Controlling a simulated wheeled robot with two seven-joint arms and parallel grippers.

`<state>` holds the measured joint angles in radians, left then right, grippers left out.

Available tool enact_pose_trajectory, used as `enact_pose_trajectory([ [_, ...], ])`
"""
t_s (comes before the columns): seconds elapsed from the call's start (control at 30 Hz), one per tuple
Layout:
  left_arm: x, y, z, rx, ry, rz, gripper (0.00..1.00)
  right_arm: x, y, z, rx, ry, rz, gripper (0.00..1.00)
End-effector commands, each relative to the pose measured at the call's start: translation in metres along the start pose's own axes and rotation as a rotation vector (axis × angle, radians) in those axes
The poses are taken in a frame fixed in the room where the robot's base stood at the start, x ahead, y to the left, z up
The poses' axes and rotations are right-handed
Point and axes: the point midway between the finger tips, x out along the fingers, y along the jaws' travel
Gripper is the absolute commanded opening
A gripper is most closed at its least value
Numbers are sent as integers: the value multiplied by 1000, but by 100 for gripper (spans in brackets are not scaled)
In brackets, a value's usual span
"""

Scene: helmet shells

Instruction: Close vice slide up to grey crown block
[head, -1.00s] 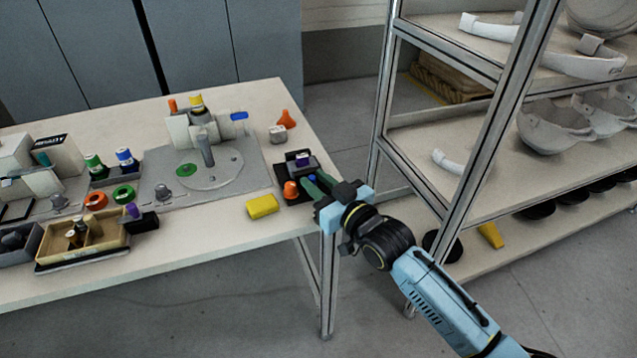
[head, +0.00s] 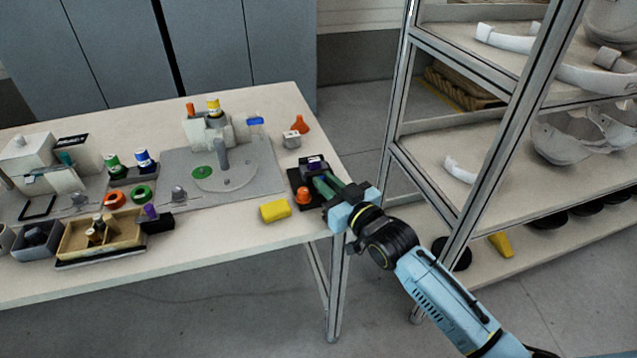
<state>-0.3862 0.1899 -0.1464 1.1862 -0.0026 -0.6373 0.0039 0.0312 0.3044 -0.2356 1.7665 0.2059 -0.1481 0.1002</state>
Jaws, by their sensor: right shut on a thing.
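The small dark vice (head: 309,163) stands on a black base near the table's right end. An orange knob (head: 303,196) is at its front. My right gripper (head: 325,184) reaches in from the right, and its green fingers are shut on the vice slide, which they mostly hide. I cannot make out the exact grip or any gap at the jaws. The grey crown block is not clear; a small pale grey block (head: 291,140) stands behind the vice, but I cannot tell if it is that one. My left gripper is out of view.
A metal-framed shelf (head: 405,120) stands close on the right.

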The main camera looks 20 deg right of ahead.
Motion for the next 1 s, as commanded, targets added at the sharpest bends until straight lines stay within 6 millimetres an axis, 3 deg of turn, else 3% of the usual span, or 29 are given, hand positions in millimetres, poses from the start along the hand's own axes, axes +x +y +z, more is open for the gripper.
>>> enact_pose_trajectory([
  [0.27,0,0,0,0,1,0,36,-1,1,1,0,0,2,0],
  [0.3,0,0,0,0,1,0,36,0,0,1,0,0,1,18],
  [0.37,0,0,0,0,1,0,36,0,0,1,0,0,0,25],
  [0.67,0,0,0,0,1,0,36,-2,0,0,0,0,0,25],
  [0.77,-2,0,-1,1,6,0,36,-9,0,0,-1,-1,0,25],
  [1.0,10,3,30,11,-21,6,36,-52,0,0,-1,-4,0,25],
])
